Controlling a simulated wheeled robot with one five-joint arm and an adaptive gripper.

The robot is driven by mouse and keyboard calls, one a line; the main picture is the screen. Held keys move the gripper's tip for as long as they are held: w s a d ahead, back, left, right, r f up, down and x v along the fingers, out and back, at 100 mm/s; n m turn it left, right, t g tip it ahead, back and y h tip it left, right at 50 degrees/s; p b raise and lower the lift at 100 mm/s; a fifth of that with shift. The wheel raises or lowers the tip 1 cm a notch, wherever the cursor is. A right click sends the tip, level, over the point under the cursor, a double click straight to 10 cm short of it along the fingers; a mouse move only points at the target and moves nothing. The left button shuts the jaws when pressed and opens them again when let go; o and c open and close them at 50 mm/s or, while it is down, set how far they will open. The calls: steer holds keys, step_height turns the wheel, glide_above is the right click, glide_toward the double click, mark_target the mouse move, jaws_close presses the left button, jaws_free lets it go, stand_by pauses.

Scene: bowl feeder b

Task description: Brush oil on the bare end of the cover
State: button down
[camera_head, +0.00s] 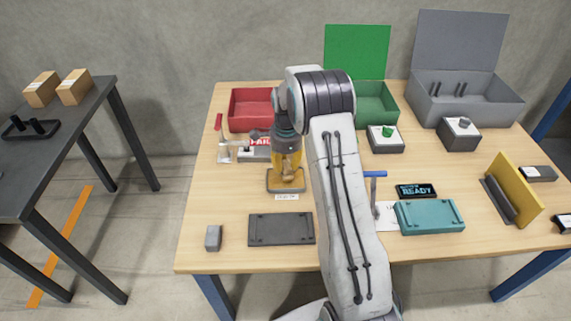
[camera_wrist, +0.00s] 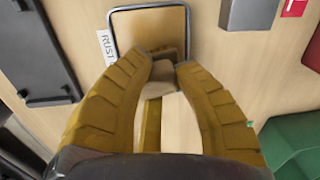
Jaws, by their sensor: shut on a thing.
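My gripper (camera_head: 288,168) has yellow fingers pointing down and is shut on a small tan-brown block. In the wrist view, the tan-brown block (camera_wrist: 160,78) sits between the fingertips (camera_wrist: 165,66). Two flat plates could be the cover: a dark grey plate (camera_head: 282,229) in front of the tray, and a teal plate (camera_head: 430,217) to the right. A clear container (camera_head: 224,153) with a red-topped stick stands left of my gripper. Oil cannot be made out.
A red bin (camera_head: 241,108), a green bin (camera_head: 378,103) and an open grey box (camera_head: 465,107) stand at the back. A blue-handled tool (camera_head: 375,188) stands right of my arm. A yellow upright panel (camera_head: 516,188) is at right. A grey block (camera_head: 213,238) lies front left.

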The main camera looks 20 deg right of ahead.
mark_target(285, 161)
steer(key=shift+r+p, duration=1.95)
steer(key=shift+r, duration=1)
